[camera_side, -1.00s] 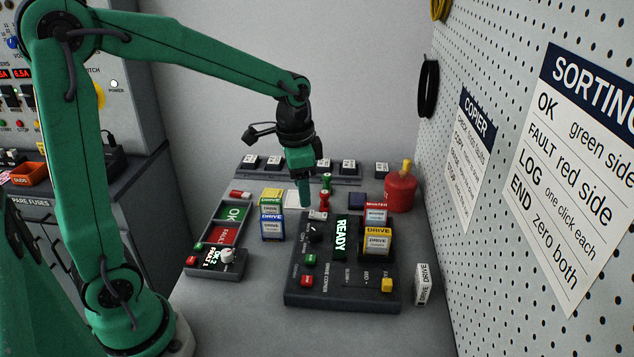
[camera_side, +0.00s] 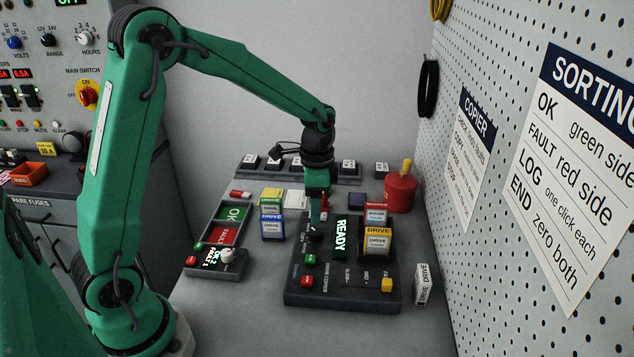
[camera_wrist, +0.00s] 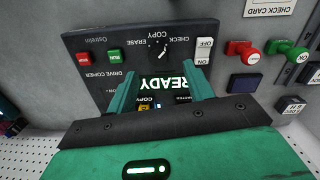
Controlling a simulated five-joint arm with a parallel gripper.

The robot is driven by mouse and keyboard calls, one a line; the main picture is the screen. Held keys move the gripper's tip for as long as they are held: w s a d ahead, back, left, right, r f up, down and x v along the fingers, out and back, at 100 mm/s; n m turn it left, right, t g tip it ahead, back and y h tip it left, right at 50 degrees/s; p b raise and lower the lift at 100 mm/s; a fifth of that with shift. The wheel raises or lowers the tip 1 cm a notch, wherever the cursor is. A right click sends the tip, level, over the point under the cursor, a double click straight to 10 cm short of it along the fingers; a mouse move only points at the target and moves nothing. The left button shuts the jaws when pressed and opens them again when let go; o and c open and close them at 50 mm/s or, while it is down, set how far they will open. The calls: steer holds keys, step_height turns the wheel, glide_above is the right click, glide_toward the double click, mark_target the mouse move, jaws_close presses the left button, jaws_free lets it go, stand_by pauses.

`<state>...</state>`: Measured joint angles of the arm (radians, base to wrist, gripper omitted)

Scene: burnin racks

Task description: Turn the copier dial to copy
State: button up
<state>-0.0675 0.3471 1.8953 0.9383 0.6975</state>
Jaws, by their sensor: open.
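The black copier dial (camera_wrist: 158,49) is on the dark drive copier (camera_wrist: 90,42), below the words CHECK, COPY and ERASE in the wrist view. Its white mark seems to slant toward CHECK, but it is small. In the side view my gripper (camera_side: 316,222) points down just over the dial (camera_side: 314,237), which it partly covers. I cannot tell whether they touch. In the wrist view my gripper (camera_wrist: 162,88) is open, its two green fingers apart with nothing held between them. The green READY display (camera_side: 340,236) is lit.
A drive with a yellow label (camera_side: 378,240) stands in the copier's right side. A green RUN button (camera_wrist: 114,55) and an ON/OFF switch (camera_wrist: 203,50) flank the dial. A red canister (camera_side: 401,192) stands behind. A sorting tray (camera_side: 214,254) lies left.

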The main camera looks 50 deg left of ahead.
mark_target(315, 230)
steer(key=shift+s+d+f, duration=0.1)
steer(key=shift+d+f, duration=0.05)
steer(key=shift+f, duration=3.05)
steer(key=c, duration=1)
